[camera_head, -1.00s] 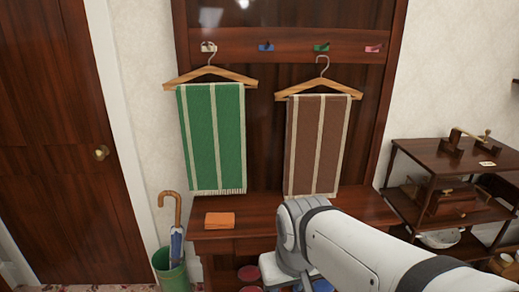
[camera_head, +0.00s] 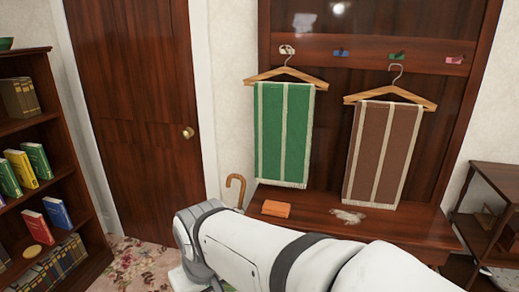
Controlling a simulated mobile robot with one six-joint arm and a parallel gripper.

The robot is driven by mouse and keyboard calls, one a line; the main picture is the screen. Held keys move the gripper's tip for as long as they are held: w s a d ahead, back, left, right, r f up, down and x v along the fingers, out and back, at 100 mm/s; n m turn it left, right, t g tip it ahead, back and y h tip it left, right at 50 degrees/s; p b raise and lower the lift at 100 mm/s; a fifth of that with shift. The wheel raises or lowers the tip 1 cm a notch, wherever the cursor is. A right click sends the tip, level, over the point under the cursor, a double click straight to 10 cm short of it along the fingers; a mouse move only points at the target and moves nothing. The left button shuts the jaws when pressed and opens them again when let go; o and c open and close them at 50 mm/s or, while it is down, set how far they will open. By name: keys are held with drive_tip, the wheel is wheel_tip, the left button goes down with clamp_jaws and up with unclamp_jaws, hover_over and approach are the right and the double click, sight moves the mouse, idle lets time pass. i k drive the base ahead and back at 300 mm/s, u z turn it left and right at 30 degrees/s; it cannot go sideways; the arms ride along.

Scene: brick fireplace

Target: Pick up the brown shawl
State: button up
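The brown shawl (camera_head: 384,150), with pale stripes, hangs folded over a wooden hanger (camera_head: 392,98) at the right of the coat rack in the head view. The hanger's hook is up by the green peg (camera_head: 396,57). The shawl's lower end hangs just above or at the bench; I cannot tell if it touches. My white arm crosses the bottom of the picture, left of and below the shawl and apart from it in the picture. My gripper is out of the frame, so its state does not show.
A green shawl (camera_head: 284,135) hangs on another hanger to the left. The bench (camera_head: 315,212) below holds an orange folded cloth (camera_head: 276,209) and a small whitish item (camera_head: 348,215). A bookshelf (camera_head: 45,150) stands far left, a dark shelf unit (camera_head: 490,215) at right. An umbrella handle (camera_head: 236,187) rises beside the bench.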

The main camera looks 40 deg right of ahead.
sight(384, 135)
drive_tip(key=z, duration=0.7)
drive_tip(key=k, duration=0.1)
drive_tip(key=u, duration=2.3)
drive_tip(key=k, duration=2.2)
drive_tip(key=z, duration=2.5)
drive_tip(key=i, duration=1.2)
